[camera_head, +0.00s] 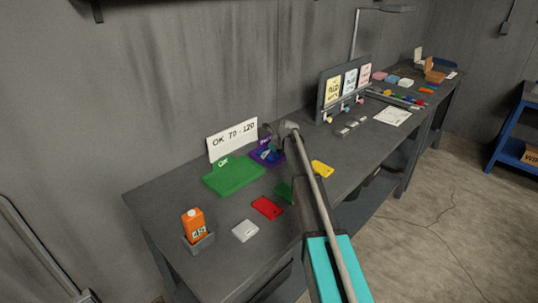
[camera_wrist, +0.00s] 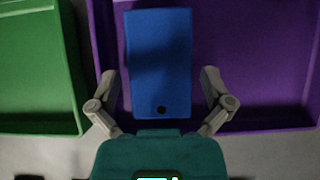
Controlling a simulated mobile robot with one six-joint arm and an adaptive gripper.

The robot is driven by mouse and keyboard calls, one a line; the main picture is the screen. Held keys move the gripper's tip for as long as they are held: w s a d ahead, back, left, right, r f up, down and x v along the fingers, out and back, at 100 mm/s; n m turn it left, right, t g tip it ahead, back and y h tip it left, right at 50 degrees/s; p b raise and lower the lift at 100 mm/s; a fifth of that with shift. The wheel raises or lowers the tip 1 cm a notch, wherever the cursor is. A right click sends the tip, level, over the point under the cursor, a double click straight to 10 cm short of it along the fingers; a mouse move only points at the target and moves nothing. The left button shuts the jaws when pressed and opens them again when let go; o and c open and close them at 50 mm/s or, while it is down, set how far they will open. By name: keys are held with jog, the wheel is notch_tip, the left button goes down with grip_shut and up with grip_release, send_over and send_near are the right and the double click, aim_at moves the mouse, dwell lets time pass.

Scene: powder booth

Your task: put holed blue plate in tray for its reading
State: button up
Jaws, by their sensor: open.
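The blue plate (camera_wrist: 158,55) has one dark hole near its near end. In the wrist view it lies within the purple tray (camera_wrist: 262,122), close to the tray's left wall. My gripper (camera_wrist: 160,82) is open, with one finger on each side of the plate's near end and a gap at both sides. In the head view my gripper (camera_head: 268,146) is over the purple tray (camera_head: 279,160), and the arm partly hides tray and plate. The green tray (camera_head: 235,176) stands left of it and also shows in the wrist view (camera_wrist: 72,128).
A sign (camera_head: 232,139) reading "OK 70-120" stands behind the trays. An orange gauge (camera_head: 195,224) sits in a grey holder at the front left; its reading is too small to be sure of. Red (camera_head: 267,207), pale grey (camera_head: 245,231), green (camera_head: 284,192) and yellow (camera_head: 322,169) plates lie nearby.

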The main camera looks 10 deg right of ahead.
aim_at(272, 156)
jog(key=shift+r, duration=0.15)
jog(key=p+v, duration=1)
jog(key=v, duration=0.2)
dwell(0.4)
dwell(0.7)
jog(key=s+a+n+g, duration=0.1)
jog(key=s+n, duration=0.3)
jog(key=s, duration=0.2)
jog(key=s+a+f+n+g+h, duration=0.1)
jog(key=s+n, duration=0.4)
jog(key=s, duration=0.2)
jog(key=s+a+f+n, duration=0.1)
jog(key=s+n, duration=0.4)
jog(key=s, duration=0.2)
jog(key=shift+a+f+g+h, duration=0.1)
jog(key=shift+a+g+h, duration=0.2)
jog(key=shift+g, duration=0.1)
jog(key=s+n+g+h, duration=0.2)
jog(key=s+n, duration=1.2)
jog(key=s, duration=0.6)
jog(key=shift+a+f+n+g, duration=0.25)
jog(key=shift+f+n+g, duration=0.05)
jog(key=shift+f+n, duration=0.1)
